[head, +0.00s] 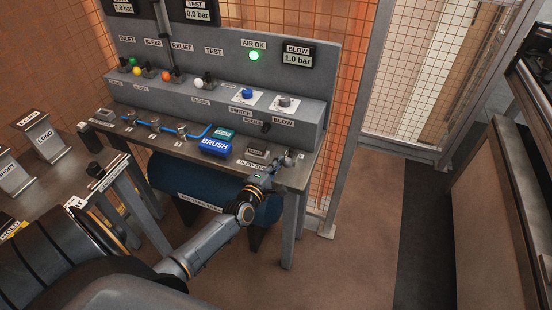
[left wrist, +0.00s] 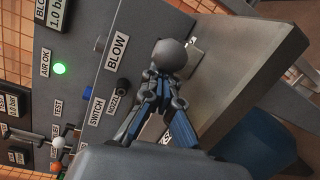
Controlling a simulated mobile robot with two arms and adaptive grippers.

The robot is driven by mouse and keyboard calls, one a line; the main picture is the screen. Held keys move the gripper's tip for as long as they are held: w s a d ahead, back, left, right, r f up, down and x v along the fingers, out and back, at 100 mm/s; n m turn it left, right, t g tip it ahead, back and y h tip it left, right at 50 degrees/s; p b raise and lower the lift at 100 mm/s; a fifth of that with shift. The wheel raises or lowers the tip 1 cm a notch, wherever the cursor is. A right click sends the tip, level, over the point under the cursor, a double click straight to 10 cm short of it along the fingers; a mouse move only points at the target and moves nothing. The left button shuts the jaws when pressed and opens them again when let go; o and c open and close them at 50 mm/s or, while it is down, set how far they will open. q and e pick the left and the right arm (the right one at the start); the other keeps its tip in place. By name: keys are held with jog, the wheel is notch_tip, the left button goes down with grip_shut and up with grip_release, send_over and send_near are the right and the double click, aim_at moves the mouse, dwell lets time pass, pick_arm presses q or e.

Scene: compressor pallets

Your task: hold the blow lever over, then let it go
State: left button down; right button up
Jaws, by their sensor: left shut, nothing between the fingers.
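In the head view my left gripper (head: 288,160) is at the bench's right front corner, below the BLOW label (head: 283,122). The lever's shaft and tilt are hidden there. The BLOW gauge (head: 297,56) reads 1.0 bar. My right gripper is not in view.
A blue BRUSH block (head: 214,147) and a small grey block (head: 257,153) lie on the bench (head: 180,146) left of the gripper. A blue tank (head: 205,190) is beneath. The AIR OK light (head: 254,56) is green. The floor right of the bench is clear.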

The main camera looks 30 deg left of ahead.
aim_at(288, 167)
pick_arm(q)
jog(key=shift+d+r+n+y+p, duration=0.25)
jog(key=shift+d+n+y+p, duration=0.15)
jog(key=shift+n+y+p, duration=0.25)
jog(key=shift+d+n+g+y+p, duration=0.3)
jog(key=shift+d+n+y+p, duration=0.15)
jog(key=shift+y+p, duration=0.4)
jog(key=shift+w+d+f+n+g+y, duration=0.1)
jog(key=shift+d+n+g+y, duration=0.15)
jog(key=shift+n+y, duration=0.3)
jog(key=shift+d+f+n+g+y, duration=0.1)
jog(key=shift+d+n+g+y, duration=0.2)
jog(key=shift+y, duration=0.35)
jog(key=shift+w+d+f, duration=0.1)
jog(key=shift+d, duration=0.3)
dwell(1.4)
